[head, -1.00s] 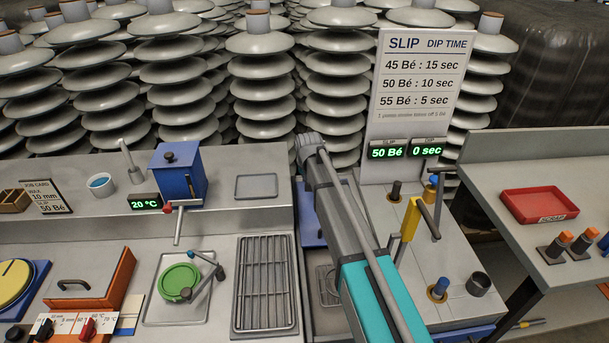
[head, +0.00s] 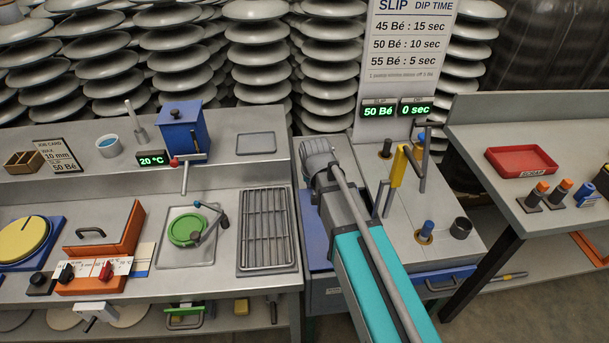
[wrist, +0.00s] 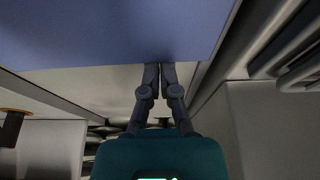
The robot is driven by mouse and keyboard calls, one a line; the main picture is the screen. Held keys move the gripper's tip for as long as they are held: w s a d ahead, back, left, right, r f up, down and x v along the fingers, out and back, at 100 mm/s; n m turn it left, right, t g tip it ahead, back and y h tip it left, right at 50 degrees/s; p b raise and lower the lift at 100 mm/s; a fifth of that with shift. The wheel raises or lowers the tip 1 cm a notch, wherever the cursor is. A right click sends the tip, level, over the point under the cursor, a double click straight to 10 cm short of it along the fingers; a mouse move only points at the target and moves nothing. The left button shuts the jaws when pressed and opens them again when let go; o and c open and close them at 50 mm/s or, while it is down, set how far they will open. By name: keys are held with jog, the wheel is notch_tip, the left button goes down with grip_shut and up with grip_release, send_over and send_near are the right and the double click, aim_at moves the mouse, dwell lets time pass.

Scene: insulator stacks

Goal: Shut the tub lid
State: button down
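My gripper (wrist: 160,74) shows in the wrist view with its two fingers close together, a thin gap between them and nothing clearly held. The fingertips are at the lower edge of a flat blue panel (wrist: 115,38), which may be the tub lid; I cannot tell whether they touch it. In the head view, a blue surface (head: 313,228) shows just left of my arm, partly hidden by it. I cannot tell whether this is the lid or the tub. The fingertips are hidden in the head view.
Right of my arm stand a yellow handle (head: 398,168), a blue knob (head: 426,230) and a dark cup (head: 461,228). A slip sign (head: 416,50) rises behind. On the left are a wire rack (head: 268,228) and a green round lid (head: 185,231). A red scrap tray (head: 522,160) lies at right.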

jog(key=shift+s+d, duration=0.15)
jog(key=shift+s, duration=0.4)
jog(key=shift+w+a, duration=0.2)
jog(key=shift+w, duration=0.3)
jog(key=w, duration=0.3)
jog(key=shift+w+a, duration=0.1)
jog(key=shift+a, duration=0.1)
jog(key=p+v, duration=0.2)
jog(key=shift+s+r, duration=0.2)
jog(key=shift+r, duration=0.15)
jog(key=p+v, duration=0.7)
jog(key=shift+s, duration=0.1)
